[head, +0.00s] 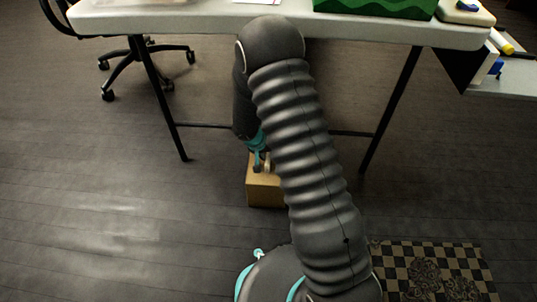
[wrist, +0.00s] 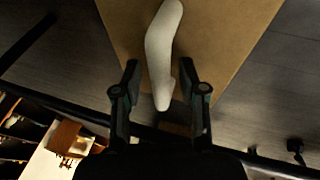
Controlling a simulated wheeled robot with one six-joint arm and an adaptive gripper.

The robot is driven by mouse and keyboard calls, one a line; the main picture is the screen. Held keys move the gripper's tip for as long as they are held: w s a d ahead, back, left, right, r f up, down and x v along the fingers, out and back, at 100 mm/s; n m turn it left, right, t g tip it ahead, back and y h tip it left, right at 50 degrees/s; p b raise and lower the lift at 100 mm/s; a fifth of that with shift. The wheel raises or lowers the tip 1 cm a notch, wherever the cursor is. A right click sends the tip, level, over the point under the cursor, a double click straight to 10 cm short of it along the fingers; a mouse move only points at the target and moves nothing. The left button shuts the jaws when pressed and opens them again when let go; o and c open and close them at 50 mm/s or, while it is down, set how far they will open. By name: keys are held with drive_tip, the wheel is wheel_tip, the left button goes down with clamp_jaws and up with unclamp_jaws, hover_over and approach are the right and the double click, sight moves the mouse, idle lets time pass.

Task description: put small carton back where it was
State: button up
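A small tan cardboard carton (head: 265,191) stands on the floor beneath the table, partly hidden behind my arm. My gripper (head: 262,160) points down at its top. In the wrist view the carton's flat tan face (wrist: 230,45) fills the upper middle. There my gripper (wrist: 158,66) has its two fingers apart, on either side of a bent, pale, elongated piece (wrist: 159,50) in front of the carton face. Narrow gaps show between the piece and the fingertips. I cannot tell whether the piece is fixed to the carton or lies on it.
A white-topped table (head: 190,22) with dark legs stands over the carton, with a green box (head: 375,8) on top. A wheeled chair base (head: 145,70) is at the back left. A checkered mat (head: 430,270) lies at lower right. The floor at left is clear.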

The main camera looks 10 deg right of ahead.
drive_tip(key=shift+r, duration=0.1)
drive_tip(key=shift+r+p, duration=0.2)
drive_tip(key=shift+p, duration=0.15)
drive_tip(key=s+a+r+p, duration=0.1)
drive_tip(key=s+r, duration=0.2)
drive_tip(key=r, duration=0.8)
drive_tip(key=s+a+r, duration=0.1)
drive_tip(key=s+r, duration=0.2)
drive_tip(key=r, duration=0.8)
drive_tip(key=s+d+r+n+t+y, duration=0.1)
drive_tip(key=s+r+y, duration=0.1)
drive_tip(key=s+r, duration=0.7)
drive_tip(key=s+d+r+n+t+y, duration=0.1)
drive_tip(key=s+r+n+t+y, duration=0.1)
drive_tip(key=s+r, duration=0.7)
drive_tip(key=s, duration=0.6)
drive_tip(key=shift+s, duration=0.25)
drive_tip(key=shift+r, duration=0.1)
